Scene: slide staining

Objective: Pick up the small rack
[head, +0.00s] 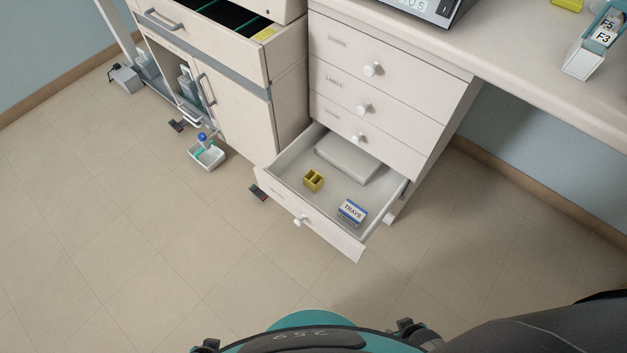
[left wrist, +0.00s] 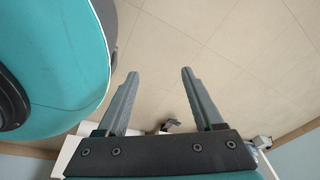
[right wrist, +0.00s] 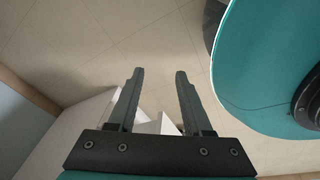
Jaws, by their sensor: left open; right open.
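A small yellow rack (head: 313,180) with open compartments sits in the open bottom drawer (head: 283,207), left of the middle of its floor. Nothing touches it. My left gripper (left wrist: 160,73) is open and empty in the left wrist view, with bare floor beyond its fingers. My right gripper (right wrist: 160,72) is open and empty in the right wrist view, with floor and white furniture edges beyond. Neither gripper is near the rack in the head view, and the rack does not show in either wrist view.
The drawer also holds a box labelled TRAYS (head: 351,212) and a flat pale case (head: 347,159). Closed drawers (head: 385,80) rise above it. A white container (head: 206,154) stands on the floor at left. A slide holder (head: 594,48) stands on the bench.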

